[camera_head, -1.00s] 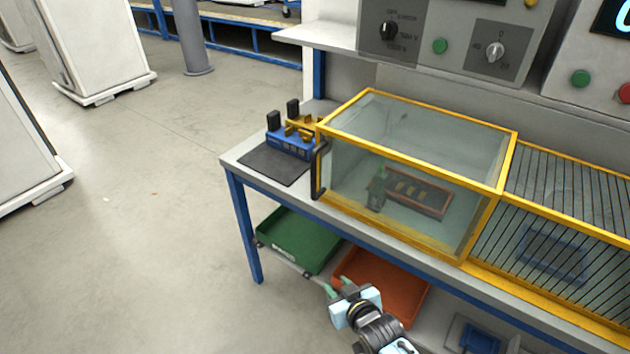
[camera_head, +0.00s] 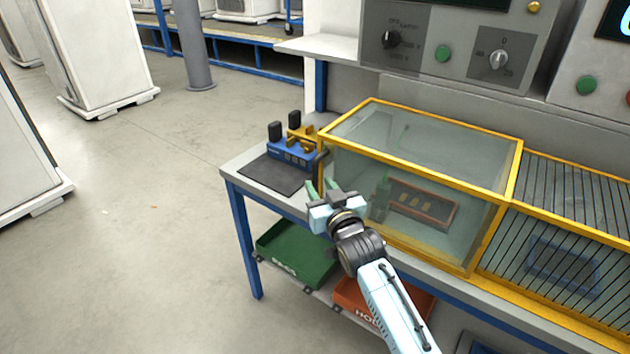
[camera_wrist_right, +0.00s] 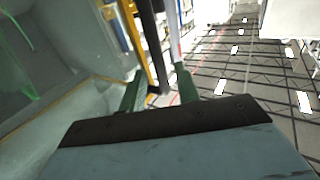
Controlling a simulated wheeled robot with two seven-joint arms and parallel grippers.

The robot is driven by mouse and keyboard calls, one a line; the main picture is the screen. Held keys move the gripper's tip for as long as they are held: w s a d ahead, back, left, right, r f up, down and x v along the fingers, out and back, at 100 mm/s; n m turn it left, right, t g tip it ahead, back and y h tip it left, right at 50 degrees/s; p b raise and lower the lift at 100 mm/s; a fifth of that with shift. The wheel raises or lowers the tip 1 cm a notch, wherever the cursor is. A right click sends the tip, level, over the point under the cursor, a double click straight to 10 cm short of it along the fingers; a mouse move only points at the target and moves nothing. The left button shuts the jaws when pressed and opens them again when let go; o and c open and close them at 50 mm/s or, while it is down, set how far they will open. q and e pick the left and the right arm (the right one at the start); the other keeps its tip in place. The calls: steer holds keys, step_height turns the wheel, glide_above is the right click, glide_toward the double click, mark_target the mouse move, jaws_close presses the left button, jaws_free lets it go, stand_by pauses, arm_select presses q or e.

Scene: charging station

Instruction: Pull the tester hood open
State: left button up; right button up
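The tester hood (camera_head: 420,150) is a clear box with a yellow frame, lowered on the bench. A dark board with a reddish frame (camera_head: 424,204) shows through its front pane. My right gripper (camera_head: 322,187) is at the hood's left front edge. In the right wrist view its green fingers (camera_wrist_right: 158,88) are apart, and the black upright handle (camera_wrist_right: 152,45) stands ahead, in line with the gap. I cannot tell if they touch it. My left gripper is not in view.
A blue fixture with black and yellow clamps (camera_head: 290,146) and a dark mat (camera_head: 272,174) lie left of the hood. A striped yellow-framed cover (camera_head: 570,220) adjoins on the right. Green (camera_head: 295,255) and orange (camera_head: 360,300) bins sit below.

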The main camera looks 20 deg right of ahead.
mark_target(316, 181)
steer(key=w, duration=0.3)
steer(key=shift+w+a, duration=0.1)
steer(key=shift+w, duration=0.1)
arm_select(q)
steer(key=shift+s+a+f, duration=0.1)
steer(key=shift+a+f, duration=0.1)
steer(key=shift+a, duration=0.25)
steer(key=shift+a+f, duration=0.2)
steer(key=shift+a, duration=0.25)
arm_select(e)
steer(key=shift+w, duration=0.3)
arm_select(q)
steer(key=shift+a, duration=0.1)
arm_select(e)
jaws_close()
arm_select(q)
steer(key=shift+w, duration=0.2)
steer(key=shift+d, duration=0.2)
